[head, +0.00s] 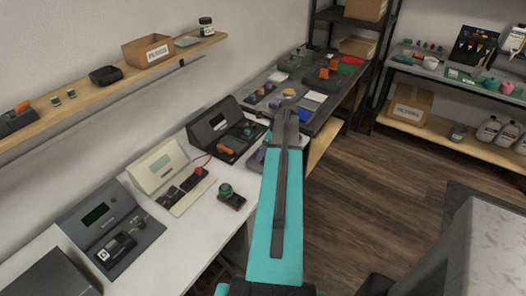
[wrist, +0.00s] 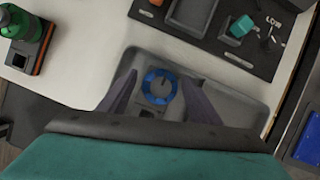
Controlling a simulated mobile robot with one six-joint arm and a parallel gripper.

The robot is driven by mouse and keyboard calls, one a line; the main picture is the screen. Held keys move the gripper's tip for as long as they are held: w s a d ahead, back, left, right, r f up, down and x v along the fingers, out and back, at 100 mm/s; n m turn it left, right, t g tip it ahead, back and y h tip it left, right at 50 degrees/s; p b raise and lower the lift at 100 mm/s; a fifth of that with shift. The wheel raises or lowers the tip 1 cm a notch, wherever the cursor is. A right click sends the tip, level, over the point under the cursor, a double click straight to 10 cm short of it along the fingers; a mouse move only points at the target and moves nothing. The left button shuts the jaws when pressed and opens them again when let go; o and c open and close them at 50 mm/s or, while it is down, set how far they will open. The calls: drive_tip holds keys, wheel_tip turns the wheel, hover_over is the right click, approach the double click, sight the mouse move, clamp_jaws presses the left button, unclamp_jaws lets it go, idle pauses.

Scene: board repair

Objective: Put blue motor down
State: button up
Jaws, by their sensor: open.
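The blue motor (wrist: 160,86), a round part with a blue ring and grey centre, sits in a shallow grey tray (wrist: 238,104) on the white table. My gripper (wrist: 160,78) is open, with one dark finger on each side of the motor and visible gaps between them. Whether the motor touches the tray floor fully is hard to tell from above. In the head view my teal arm reaches over the table and hides the gripper and the motor.
A dark station (wrist: 205,22) with a teal block (wrist: 242,25) lies beyond the tray. A green-topped device (wrist: 22,52) stands at left, and a blue panel (wrist: 308,138) at right. Several test stations line the white table (head: 190,238). A wooden shelf (head: 90,90) hangs above.

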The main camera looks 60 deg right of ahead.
drive_tip(key=shift+r, duration=0.15)
drive_tip(key=b+v, duration=0.2)
drive_tip(key=v, duration=1)
drive_tip(key=shift+b, duration=0.35)
idle(0.5)
